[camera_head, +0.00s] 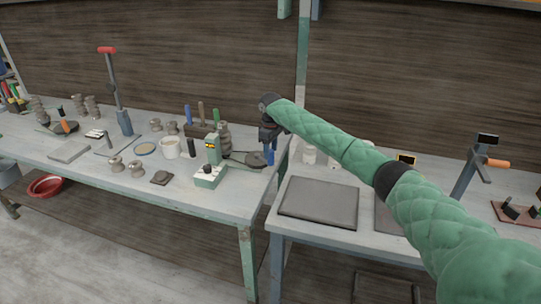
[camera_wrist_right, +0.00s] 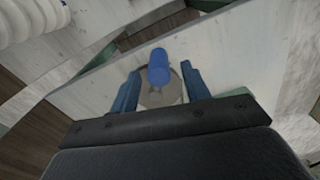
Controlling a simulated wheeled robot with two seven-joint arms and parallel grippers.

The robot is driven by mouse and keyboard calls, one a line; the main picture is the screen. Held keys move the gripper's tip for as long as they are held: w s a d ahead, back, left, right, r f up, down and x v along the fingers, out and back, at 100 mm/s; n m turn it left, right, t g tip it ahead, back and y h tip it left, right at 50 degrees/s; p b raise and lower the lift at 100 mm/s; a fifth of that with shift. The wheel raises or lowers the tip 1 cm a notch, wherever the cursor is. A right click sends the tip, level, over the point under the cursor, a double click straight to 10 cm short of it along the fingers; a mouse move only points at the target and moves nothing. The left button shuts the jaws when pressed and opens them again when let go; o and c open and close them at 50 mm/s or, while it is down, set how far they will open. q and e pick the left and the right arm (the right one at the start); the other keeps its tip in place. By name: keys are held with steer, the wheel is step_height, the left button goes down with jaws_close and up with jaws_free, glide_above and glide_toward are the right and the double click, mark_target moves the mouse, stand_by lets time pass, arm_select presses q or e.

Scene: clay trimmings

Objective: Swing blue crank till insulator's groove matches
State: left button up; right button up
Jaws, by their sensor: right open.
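The blue crank handle (camera_wrist_right: 158,66) stands up between the two spread fingers of my right gripper (camera_wrist_right: 160,84) in the right wrist view, with a visible gap on each side. A round grey-brown disc (camera_wrist_right: 164,97) lies under the handle. In the head view, my right gripper (camera_head: 268,150) points down at the right end of the left bench, and it largely hides the crank handle. A grey ribbed insulator (camera_head: 223,138) stands behind the green device (camera_head: 212,150). I cannot make out its groove alignment. My left gripper is not in view.
Several small insulators (camera_head: 117,164), a white cup (camera_head: 170,148) and a red-handled lever press (camera_head: 112,85) stand on the left bench. A dark flat board (camera_head: 320,203) lies on the right bench. A pale ribbed piece (camera_wrist_right: 30,18) shows at the wrist view's top left.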

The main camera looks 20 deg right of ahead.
steer(key=f, duration=0.2)
steer(key=f+p, duration=0.1)
steer(key=shift+w+f, duration=0.25)
steer(key=shift+f, duration=0.05)
steer(key=shift+s+f, duration=0.2)
steer(key=shift+f, duration=0.05)
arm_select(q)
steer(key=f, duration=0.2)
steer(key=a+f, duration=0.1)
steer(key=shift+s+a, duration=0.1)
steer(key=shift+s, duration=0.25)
arm_select(e)
steer(key=shift+f, duration=0.2)
steer(key=shift+w, duration=0.1)
jaws_close()
